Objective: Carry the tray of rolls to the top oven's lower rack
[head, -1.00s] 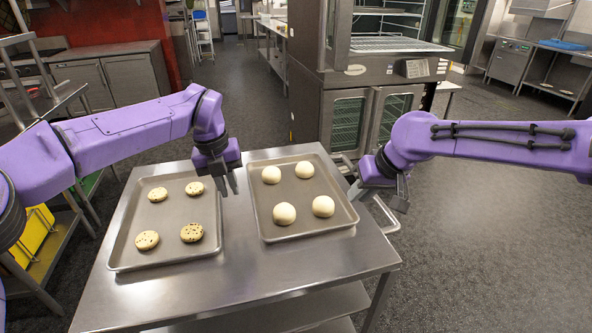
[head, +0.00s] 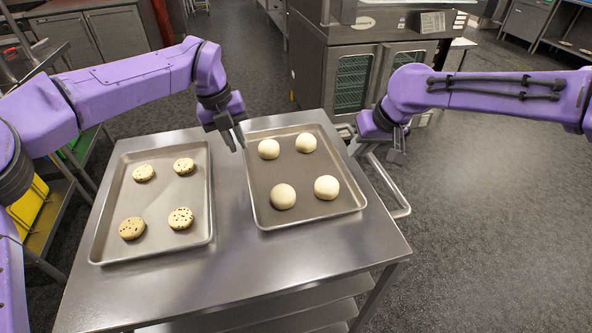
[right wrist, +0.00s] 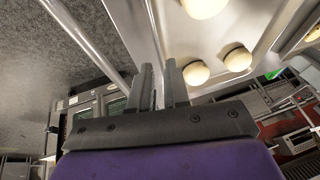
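The tray of rolls (head: 262,219), a metal sheet pan with several pale round dough balls, lies flat on the right part of a steel cart top (head: 225,272). The tray rim (right wrist: 152,28) and rolls also show in the right wrist view. My left gripper (head: 234,139) points down by the tray's left rim, its two fingers apart and empty. My right gripper (head: 396,152) is by the tray's right side, near the cart handle; its fingers (right wrist: 162,85) are apart in the wrist view. I cannot tell whether the rim lies between them. The oven (head: 372,62) stands behind; its upper chamber is mostly cut off.
A second tray (head: 150,252) with several speckled cookies lies to the left on the cart. The cart handle (head: 392,190) sticks out at the right. A shelf rack (head: 60,205) stands at the left. Open floor (head: 490,215) lies to the right.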

